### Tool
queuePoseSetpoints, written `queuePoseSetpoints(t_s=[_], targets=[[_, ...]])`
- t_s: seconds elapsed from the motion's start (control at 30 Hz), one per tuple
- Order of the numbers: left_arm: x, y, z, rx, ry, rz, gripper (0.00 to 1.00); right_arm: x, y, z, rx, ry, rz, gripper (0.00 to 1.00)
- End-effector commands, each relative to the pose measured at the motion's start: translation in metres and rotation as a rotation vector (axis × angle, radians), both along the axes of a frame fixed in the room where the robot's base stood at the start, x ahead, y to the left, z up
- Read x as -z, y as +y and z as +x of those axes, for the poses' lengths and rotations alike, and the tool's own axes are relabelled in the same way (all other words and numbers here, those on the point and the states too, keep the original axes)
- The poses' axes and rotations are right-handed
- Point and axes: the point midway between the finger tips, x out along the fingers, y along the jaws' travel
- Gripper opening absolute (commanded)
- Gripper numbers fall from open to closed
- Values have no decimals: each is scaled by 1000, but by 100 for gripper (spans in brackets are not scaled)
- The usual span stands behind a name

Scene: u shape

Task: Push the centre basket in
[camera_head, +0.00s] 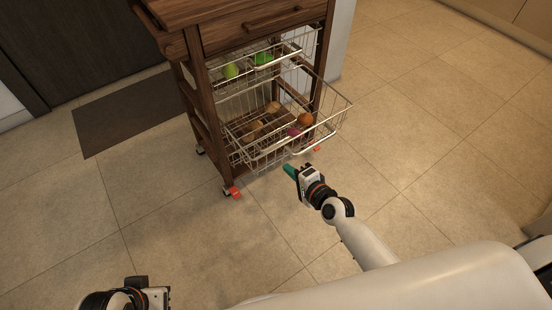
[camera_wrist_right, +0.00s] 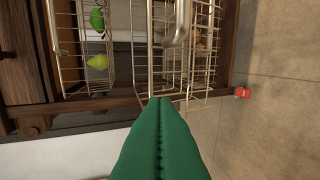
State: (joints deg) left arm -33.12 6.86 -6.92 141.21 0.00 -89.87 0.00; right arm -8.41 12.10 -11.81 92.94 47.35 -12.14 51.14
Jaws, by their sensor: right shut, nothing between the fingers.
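A wire basket (camera_head: 338,112) is pulled out from the front of a wooden cart. A red onion and an orange-brown round item show at its front. A smaller wire basket (camera_head: 291,68) with green produce sits above it. I cannot tell for sure which is the centre basket. My right gripper (camera_head: 288,169) is shut and empty, its green fingertips in front of and apart from the pulled-out basket. In the right wrist view the shut fingers (camera_wrist_right: 157,101) point toward the wire baskets and a metal handle (camera_wrist_right: 179,25). My left gripper (camera_head: 150,296) is at the bottom left, fingers unclear.
The cart has a closed wooden drawer (camera_head: 258,30) above the baskets and red-marked casters (camera_head: 233,191) below. A dark mat (camera_head: 120,112) lies to its left. The tiled floor (camera_head: 420,150) on the right is clear.

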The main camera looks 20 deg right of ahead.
Motion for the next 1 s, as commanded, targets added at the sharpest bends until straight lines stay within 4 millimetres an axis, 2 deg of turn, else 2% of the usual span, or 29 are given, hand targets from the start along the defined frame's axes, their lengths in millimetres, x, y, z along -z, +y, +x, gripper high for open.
queuePoseSetpoints(t_s=[0.03, 0.2, 0.4, 1.0], targets=[[-1, 0, -2, 0, -4, 0, 35, 6, 5, 12, 0, -2, 1, 0], [8, 0, -1, 0, -2, 1, 35, 12, 15, 41, 0, -1, 0, 0], [12, 0, -1, 0, -2, 1, 35, 11, 23, 63, -1, -1, -2, 0], [14, 0, -1, 0, -2, 1, 35, 11, 26, 72, -1, -1, -2, 0]])
